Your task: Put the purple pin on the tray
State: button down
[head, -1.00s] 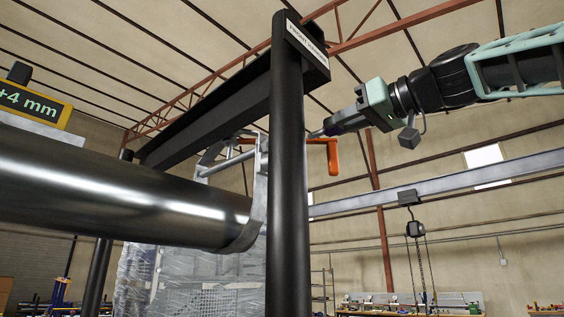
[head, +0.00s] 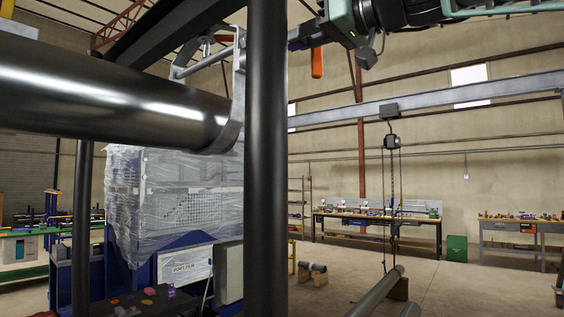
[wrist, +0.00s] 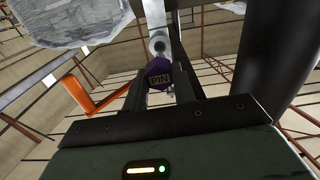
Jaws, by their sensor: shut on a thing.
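The purple pin (wrist: 160,79), with a hexagonal head marked PIN, is between the fingers of my gripper (wrist: 160,88) in the wrist view. My gripper is shut on it. In the head view my gripper (head: 304,38) is at the top edge, partly behind the black post, with a bit of purple at its tip. A grey metal bracket (wrist: 158,44) with a round end lies just beyond the pin; I cannot tell whether the pin touches it. A dark surface with several small coloured pieces (head: 150,303), possibly the tray, shows at the bottom left of the head view.
A black upright post (head: 266,170) stands close in front. A large dark pipe (head: 100,100) crosses at left, with a grey clamp (head: 236,95) around its end. An orange handle (head: 316,62) hangs beside my gripper.

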jog(key=shift+w+a+f+p, duration=0.1)
jog(key=shift+w+a+p, duration=0.25)
jog(key=shift+a, duration=0.15)
jog(key=shift+d, duration=0.1)
